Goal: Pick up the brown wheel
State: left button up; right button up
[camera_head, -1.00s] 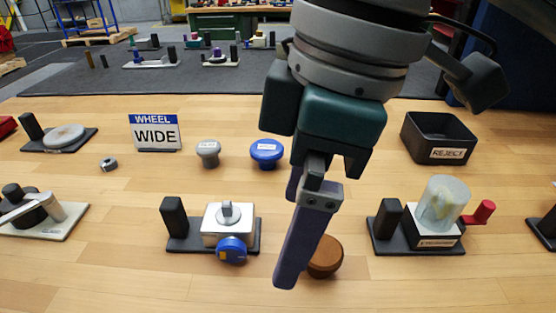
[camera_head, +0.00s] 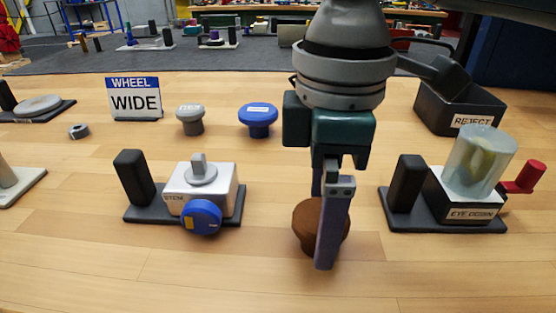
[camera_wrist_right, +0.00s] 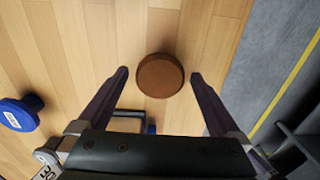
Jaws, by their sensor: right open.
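The brown wheel (camera_head: 305,226) stands on the wooden table, front centre in the head view, partly hidden behind a finger of my right gripper (camera_head: 325,262). In the right wrist view the brown wheel (camera_wrist_right: 160,75) is a round disc seen from above. It lies between and slightly beyond the two open fingertips of my right gripper (camera_wrist_right: 159,74), with a gap on each side. The gripper is open and holds nothing. My left gripper is not in view.
Behind are a grey wheel (camera_head: 190,119), a blue wheel (camera_head: 258,120), a WIDE sign (camera_head: 134,101) and a black reject bin (camera_head: 440,110).

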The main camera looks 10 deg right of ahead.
notch_tip(320, 180, down, 2)
jog(key=shift+f, duration=0.15)
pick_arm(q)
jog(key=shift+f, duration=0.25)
